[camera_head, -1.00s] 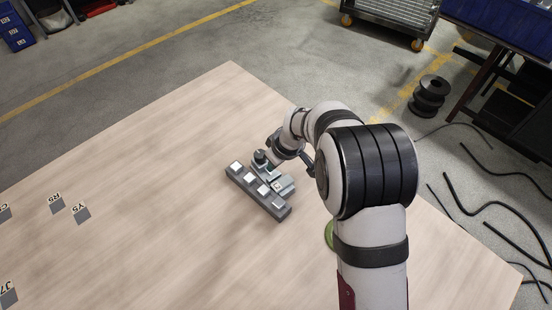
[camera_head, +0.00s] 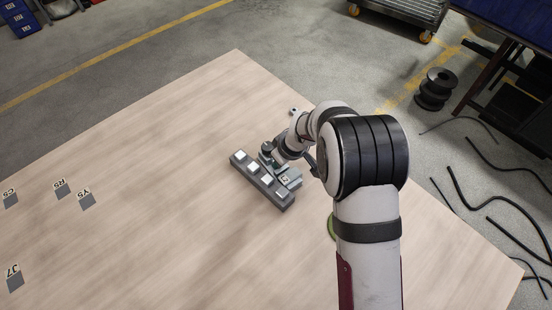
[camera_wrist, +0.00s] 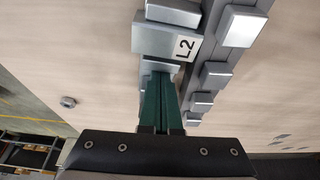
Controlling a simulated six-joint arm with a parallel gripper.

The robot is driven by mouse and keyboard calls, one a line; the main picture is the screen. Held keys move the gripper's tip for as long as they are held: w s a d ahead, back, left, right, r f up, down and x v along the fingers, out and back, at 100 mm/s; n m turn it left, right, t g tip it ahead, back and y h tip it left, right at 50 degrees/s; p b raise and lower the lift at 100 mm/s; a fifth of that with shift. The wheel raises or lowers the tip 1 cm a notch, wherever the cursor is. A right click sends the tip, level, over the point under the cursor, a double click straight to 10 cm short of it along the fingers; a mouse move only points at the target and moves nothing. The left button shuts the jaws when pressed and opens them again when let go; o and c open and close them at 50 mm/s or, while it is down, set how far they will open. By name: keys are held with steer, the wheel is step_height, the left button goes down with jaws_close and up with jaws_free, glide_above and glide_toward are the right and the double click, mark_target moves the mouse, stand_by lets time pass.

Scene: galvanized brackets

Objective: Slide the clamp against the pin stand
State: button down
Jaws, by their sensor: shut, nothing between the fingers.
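A long dark-grey bar with several silver blocks along its top, which looks like the pin stand (camera_head: 249,174), lies diagonally on the table. Beside it, on its right, is a grey metal piece, apparently the clamp (camera_head: 291,178). In the wrist view the clamp (camera_wrist: 160,40) carries an "L2" label and lies alongside the stand (camera_wrist: 218,75); I cannot tell whether they touch. My gripper (camera_wrist: 162,78) has its green fingers together and empty, with the tips at the near end of the clamp. In the head view my wrist partly hides the clamp.
A small grey part (camera_head: 293,111) lies near the table's far edge. A green round thing (camera_head: 331,228) is half hidden behind my arm. Labelled grey squares, such as Y5 (camera_head: 87,201), lie at the left.

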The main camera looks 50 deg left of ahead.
mark_target(314, 203)
steer(key=v, duration=0.9)
steer(key=shift+r, duration=0.1)
steer(key=d+h, duration=0.4)
steer(key=d, duration=0.6)
steer(key=f, duration=1)
steer(key=shift+w+d+f, duration=0.15)
steer(key=shift+w+f, duration=0.05)
steer(key=a, duration=0.3)
steer(key=shift+r, duration=0.2)
steer(key=shift+a, duration=0.55)
